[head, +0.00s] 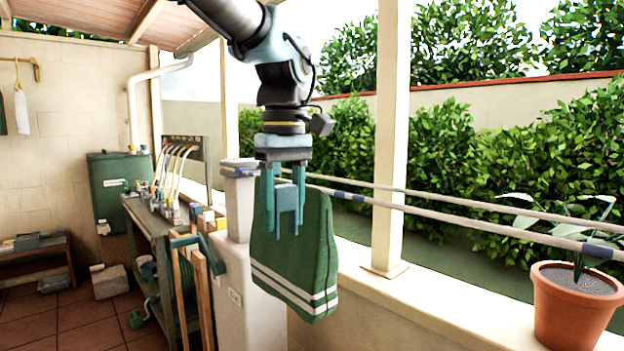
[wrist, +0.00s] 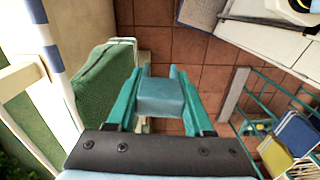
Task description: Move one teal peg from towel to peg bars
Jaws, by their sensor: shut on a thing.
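My gripper (head: 285,205) has teal fingers and points down in the head view, in front of the green towel. In the wrist view my gripper (wrist: 159,90) is shut on a teal peg (wrist: 160,98), a pale block between the fingers with prongs pointing away. The peg (head: 288,194) is partly hard to separate from the fingers in the head view. The green towel (head: 305,262), with two white stripes, hangs behind the gripper; in the wrist view the towel (wrist: 103,82) is left of the peg, apparently apart from it. Two pale bars (head: 460,219) with blue bands run to the right.
A potted plant (head: 577,300) stands on the ledge at right. A white pedestal (head: 237,290) is beside the towel. A workbench (head: 165,235) with bottles stands at left. The air left of the plant is free.

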